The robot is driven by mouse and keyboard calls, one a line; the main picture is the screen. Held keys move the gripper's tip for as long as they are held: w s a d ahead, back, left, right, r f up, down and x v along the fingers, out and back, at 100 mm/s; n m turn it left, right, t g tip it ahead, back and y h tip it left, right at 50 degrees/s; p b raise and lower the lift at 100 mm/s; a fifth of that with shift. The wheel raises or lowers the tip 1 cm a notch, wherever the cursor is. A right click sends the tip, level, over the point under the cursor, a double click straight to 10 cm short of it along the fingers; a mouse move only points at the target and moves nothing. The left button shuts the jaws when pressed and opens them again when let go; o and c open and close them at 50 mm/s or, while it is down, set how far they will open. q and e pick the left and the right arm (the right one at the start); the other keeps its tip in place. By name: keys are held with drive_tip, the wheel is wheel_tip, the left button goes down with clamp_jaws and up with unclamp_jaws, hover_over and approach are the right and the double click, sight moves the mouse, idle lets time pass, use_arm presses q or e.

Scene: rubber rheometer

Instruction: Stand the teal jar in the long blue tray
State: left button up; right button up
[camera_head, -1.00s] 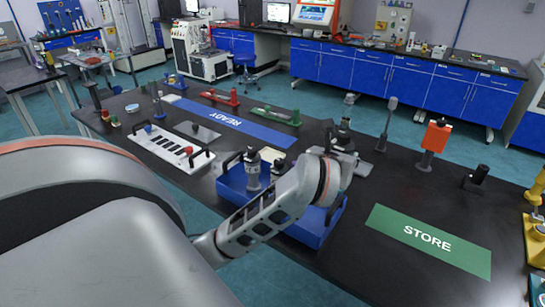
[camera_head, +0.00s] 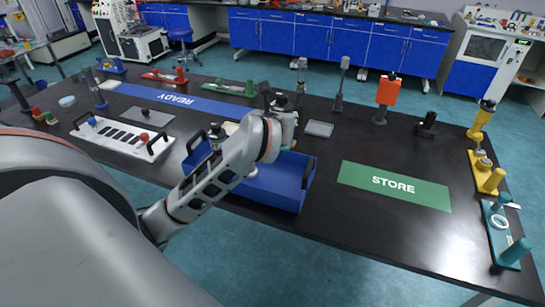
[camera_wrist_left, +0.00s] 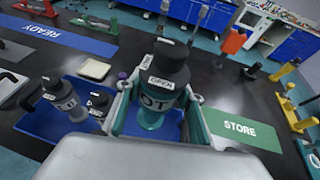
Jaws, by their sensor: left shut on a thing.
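The teal jar (camera_wrist_left: 155,105) with a black cap is upright between the fingers of my left gripper (camera_wrist_left: 157,112) in the left wrist view. In the head view my left gripper (camera_head: 282,122) is shut on it, and the jar's dark cap (camera_head: 279,101) shows above. The long blue tray (camera_head: 292,197) lies below, and its blue floor shows around the jar in the wrist view. Whether the jar touches the tray floor is hidden. My right gripper is not in view.
A dark-capped bottle (camera_wrist_left: 60,97) and another jar (camera_wrist_left: 101,103) stand in the tray's left part. A white rack (camera_head: 125,140) is left of the tray. A grey square plate (camera_head: 319,129) lies behind it. The green STORE mat (camera_head: 395,186) is clear.

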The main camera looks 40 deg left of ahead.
use_arm(q)
wheel_tip(320, 180, down, 10)
drive_tip(key=shift+f+b, duration=0.15)
drive_tip(key=shift+b, duration=0.3)
wheel_tip(320, 180, down, 4)
drive_tip(key=shift+f, duration=0.25)
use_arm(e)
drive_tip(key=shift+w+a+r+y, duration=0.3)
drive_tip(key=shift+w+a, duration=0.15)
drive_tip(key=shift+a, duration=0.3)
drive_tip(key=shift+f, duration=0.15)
use_arm(q)
drive_tip(key=shift+f+b, duration=0.2)
drive_tip(key=shift+b, duration=0.15)
drive_tip(key=o, duration=1.2)
drive_tip(key=shift+c, duration=0.2)
drive_tip(key=shift+o, duration=0.3)
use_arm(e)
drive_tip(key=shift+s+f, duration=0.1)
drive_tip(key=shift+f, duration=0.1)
